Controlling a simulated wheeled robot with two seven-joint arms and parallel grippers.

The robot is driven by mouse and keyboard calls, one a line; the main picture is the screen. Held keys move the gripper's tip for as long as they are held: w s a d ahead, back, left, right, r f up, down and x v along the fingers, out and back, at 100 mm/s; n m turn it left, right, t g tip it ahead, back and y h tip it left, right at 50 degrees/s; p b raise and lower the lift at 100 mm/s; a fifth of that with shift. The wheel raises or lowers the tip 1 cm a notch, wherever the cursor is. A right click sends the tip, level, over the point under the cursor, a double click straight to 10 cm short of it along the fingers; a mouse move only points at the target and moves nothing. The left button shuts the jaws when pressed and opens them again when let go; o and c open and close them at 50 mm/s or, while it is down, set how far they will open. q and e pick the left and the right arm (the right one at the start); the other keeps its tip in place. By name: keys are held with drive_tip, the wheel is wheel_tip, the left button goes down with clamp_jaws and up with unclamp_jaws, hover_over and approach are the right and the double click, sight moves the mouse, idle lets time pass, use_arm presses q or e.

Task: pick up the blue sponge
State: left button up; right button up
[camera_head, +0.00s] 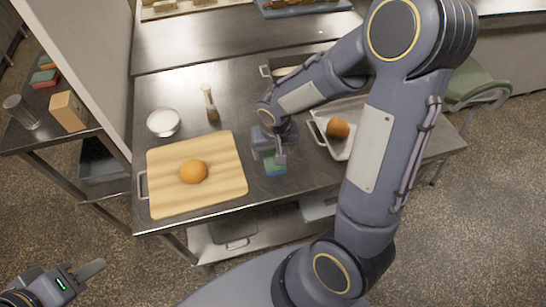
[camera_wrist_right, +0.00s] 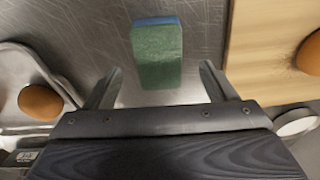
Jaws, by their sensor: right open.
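The blue sponge (camera_wrist_right: 157,22) lies on the steel table; in the right wrist view it shows a large green face with a blue strip along its far edge. It also shows in the head view (camera_head: 274,168), partly covered by my right gripper. My right gripper (camera_head: 270,155) is over the table close to the sponge. In the wrist view its two fingers (camera_wrist_right: 161,72) are spread apart, with the sponge's near end between and beyond their tips. My left gripper (camera_head: 88,275) is at the bottom left, away from the table; its opening is unclear.
A metal tray (camera_head: 316,130) with a brown round item (camera_head: 338,128) is on the right.

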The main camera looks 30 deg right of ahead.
sight(273, 156)
drive_tip(key=f, duration=0.4)
drive_tip(key=shift+w+d+f+p, duration=0.2)
drive_tip(key=shift+w+f+p, duration=0.1)
drive_tip(key=shift+w+p, duration=0.05)
drive_tip(key=c, duration=1)
drive_tip(key=shift+c, duration=0.2)
drive_tip(key=shift+r, duration=0.15)
drive_tip(key=shift+r, duration=0.6)
drive_tip(key=s+r, duration=0.1)
drive_tip(key=r, duration=0.1)
drive_tip(key=s+r, duration=0.1)
drive_tip(key=r, duration=0.1)
drive_tip(key=s+r, duration=0.2)
drive_tip(key=r, duration=0.1)
drive_tip(key=shift+s+d+b, duration=0.1)
drive_tip(key=shift+d+b, duration=0.1)
drive_tip(key=shift+b, duration=0.1)
drive_tip(key=s+d+r, duration=0.1)
drive_tip(key=s+r, duration=0.3)
drive_tip(key=s, duration=0.5)
drive_tip(key=shift+s+r+b, duration=0.3)
drive_tip(key=shift+s+b, duration=0.05)
drive_tip(key=shift+s, duration=0.05)
